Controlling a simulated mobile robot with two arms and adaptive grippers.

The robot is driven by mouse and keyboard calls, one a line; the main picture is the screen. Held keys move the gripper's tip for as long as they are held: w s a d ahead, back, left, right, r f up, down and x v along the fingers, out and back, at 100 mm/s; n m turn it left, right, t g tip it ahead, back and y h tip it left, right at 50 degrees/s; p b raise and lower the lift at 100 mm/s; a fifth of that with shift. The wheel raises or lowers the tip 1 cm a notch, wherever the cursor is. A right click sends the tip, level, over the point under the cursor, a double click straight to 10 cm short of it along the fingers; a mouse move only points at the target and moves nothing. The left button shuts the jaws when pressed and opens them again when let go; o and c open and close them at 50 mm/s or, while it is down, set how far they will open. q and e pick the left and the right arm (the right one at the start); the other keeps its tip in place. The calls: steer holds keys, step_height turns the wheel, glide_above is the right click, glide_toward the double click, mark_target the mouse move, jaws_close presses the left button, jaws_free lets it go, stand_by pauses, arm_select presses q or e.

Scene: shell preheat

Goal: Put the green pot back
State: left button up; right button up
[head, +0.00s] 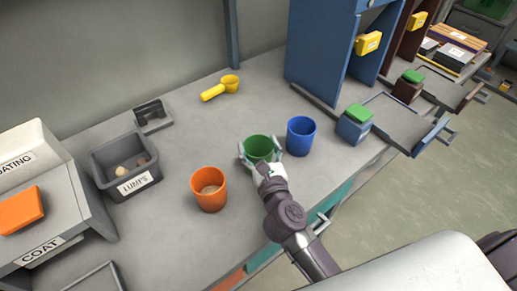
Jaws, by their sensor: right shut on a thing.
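The green pot (257,141) stands upright on the grey bench, between an orange pot and a blue pot. My right gripper (260,158) reaches in from the front and is shut on the green pot, with one finger on each side of it. The gripper hides the lower front of the pot. I cannot tell whether the pot's base touches the bench. My left gripper is not in view.
The orange pot (209,190), with something pale inside, stands left of the green pot. The blue pot (301,135) stands close on the right. A grey LUMPS bin (124,165) and a yellow scoop (221,88) lie further back. Bare bench (200,130) lies behind the pots.

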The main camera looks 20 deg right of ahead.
steer(key=shift+f, duration=0.15)
steer(key=o, duration=1.7)
